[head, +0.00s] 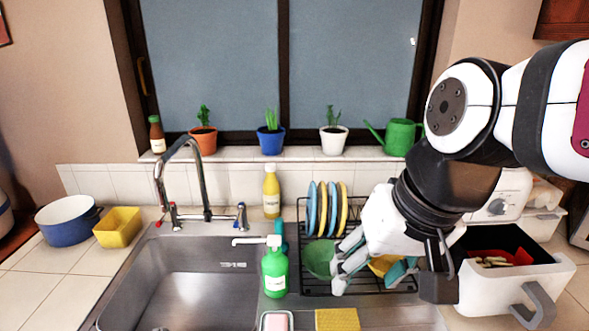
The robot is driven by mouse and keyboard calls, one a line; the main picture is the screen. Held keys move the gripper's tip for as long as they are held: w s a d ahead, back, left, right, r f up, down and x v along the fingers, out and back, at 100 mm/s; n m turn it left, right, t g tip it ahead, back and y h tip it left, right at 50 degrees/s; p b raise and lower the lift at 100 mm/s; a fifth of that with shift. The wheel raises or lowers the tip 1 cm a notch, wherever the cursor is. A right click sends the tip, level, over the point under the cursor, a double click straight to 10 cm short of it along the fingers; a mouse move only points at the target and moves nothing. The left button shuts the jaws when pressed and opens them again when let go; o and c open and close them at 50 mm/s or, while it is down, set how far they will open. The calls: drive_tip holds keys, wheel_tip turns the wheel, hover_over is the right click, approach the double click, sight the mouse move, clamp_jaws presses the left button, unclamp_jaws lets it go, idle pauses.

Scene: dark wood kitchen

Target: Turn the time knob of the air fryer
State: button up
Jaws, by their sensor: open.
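The white air fryer (514,190) stands at the right, partly hidden behind my arm. A round knob (497,207) shows on its front; I cannot tell from here whether it is the time knob. The fryer's drawer (555,285) is pulled out, with food inside and a grey handle in front. My gripper (390,283) is open and empty. It hangs over the dish rack, left of the fryer and apart from the knob.
The dish rack (302,262) holds plates and a green bowl (319,258) beneath my gripper. A green soap bottle (275,270) stands by the sink (190,280). A yellow bottle (271,192) and potted plants stand behind. The open drawer juts forward below the knob.

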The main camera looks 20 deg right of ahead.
drive_tip(key=w+d+f+m+y+b, duration=0.2)
drive_tip(key=w+d+f+m+y, duration=0.3)
drive_tip(key=m, duration=0.6)
drive_tip(key=m+t+h+b, duration=0.2)
drive_tip(key=m+t+h, duration=1.1)
drive_tip(key=m, duration=1.2)
approach(506, 207)
drive_tip(key=shift+t+y, duration=0.3)
drive_tip(key=shift+y, duration=0.4)
drive_tip(key=x, duration=0.9)
drive_tip(key=shift+s+d, duration=0.1)
drive_tip(key=shift+d, duration=0.3)
drive_tip(key=c, duration=1.2)
